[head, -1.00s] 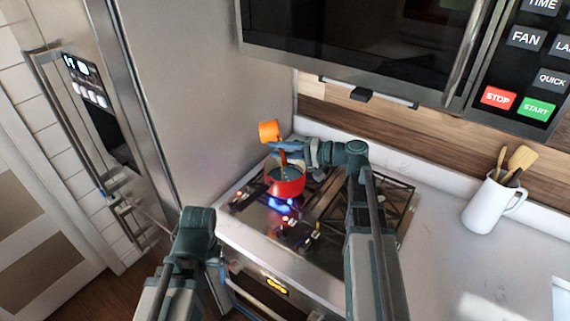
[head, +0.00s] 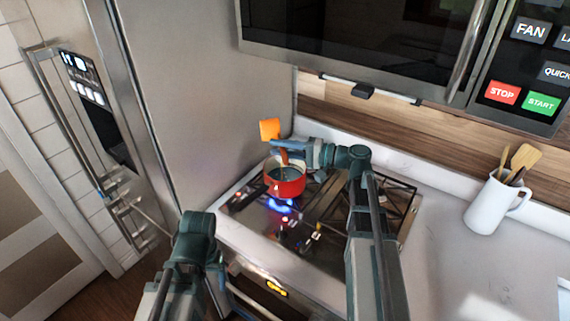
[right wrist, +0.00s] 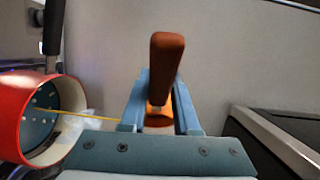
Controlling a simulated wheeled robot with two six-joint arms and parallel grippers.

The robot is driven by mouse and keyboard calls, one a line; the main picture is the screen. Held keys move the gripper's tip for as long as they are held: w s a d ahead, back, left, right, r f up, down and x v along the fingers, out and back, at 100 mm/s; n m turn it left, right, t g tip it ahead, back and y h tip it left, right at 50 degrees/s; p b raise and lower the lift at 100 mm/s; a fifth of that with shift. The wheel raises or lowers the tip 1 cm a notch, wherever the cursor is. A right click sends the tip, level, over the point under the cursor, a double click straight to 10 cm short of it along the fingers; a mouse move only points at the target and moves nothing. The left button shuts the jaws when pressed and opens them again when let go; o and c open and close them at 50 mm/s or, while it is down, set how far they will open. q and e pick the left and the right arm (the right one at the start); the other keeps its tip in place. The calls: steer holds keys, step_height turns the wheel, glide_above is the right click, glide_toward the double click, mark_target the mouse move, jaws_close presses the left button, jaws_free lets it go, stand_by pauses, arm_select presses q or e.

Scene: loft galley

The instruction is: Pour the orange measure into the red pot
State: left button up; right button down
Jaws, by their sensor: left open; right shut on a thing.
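The red pot (head: 287,187) sits on the hob over a blue flame. In the right wrist view the pot (right wrist: 12,118) is at the left edge, with pale specks on its dark blue inside. My right gripper (head: 288,148) is shut on the orange measure (head: 270,129) at the pot's back rim. The measure's brown-orange handle (right wrist: 165,70) stands between the blue fingers in the right wrist view. Its bowl looks tilted; its contents are hidden. My left gripper (head: 219,268) is low by the oven front, open, mostly hidden by its arm.
The hob's right grate (head: 392,205) is empty. A white jug (head: 490,207) with wooden utensils stands on the counter at right. The microwave (head: 350,45) overhangs the back, and the tall steel fridge side (head: 205,100) bounds the left. A thin yellow line (right wrist: 75,115) crosses the right wrist view.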

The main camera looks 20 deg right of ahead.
steer(key=shift+s+d+m+t+y+b, duration=0.1)
steer(key=shift+d+m+t+y+b, duration=0.3)
steer(key=shift+b, duration=1.2)
steer(key=shift+s+d+m+t+y+b, duration=0.15)
steer(key=shift+m+t+y+b, duration=0.3)
steer(key=shift+t+y+b, duration=0.75)
steer(key=shift+w+d+m+t+y+b, duration=0.1)
steer(key=shift+d+m+t+y+b, duration=0.25)
steer(key=shift+b, duration=1.6)
steer(key=a+r+n+g+h+p, duration=0.1)
steer(key=g+h+p, duration=0.1)
steer(key=p, duration=0.4)
steer(key=shift+r+g, duration=0.15)
steer(key=shift+g, duration=0.1)
steer(key=shift+a+f+n+p, duration=0.1)
steer(key=shift+f+n+p, duration=0.2)
steer(key=shift+f, duration=0.3)
steer(key=shift+a+r+g+h+p, duration=0.1)
steer(key=shift+r+g+h+p, duration=0.1)
steer(key=shift+g+h+p, duration=0.15)
steer(key=w+a+f+n+g+h+p, duration=0.1)
steer(key=a+f+n+g+h+p, duration=0.1)
steer(key=a+h+p, duration=0.3)
steer(key=w+a+f+n+g+h+p, duration=0.1)
steer(key=a+f+n+g+h+p, duration=0.1)
steer(key=a+h+p, duration=0.4)
steer(key=shift+w+a+f+n+g+h+p, duration=0.15)
steer(key=shift+w+f+n+g+h+p, duration=0.65)
steer(key=shift+h+p, duration=2.1)
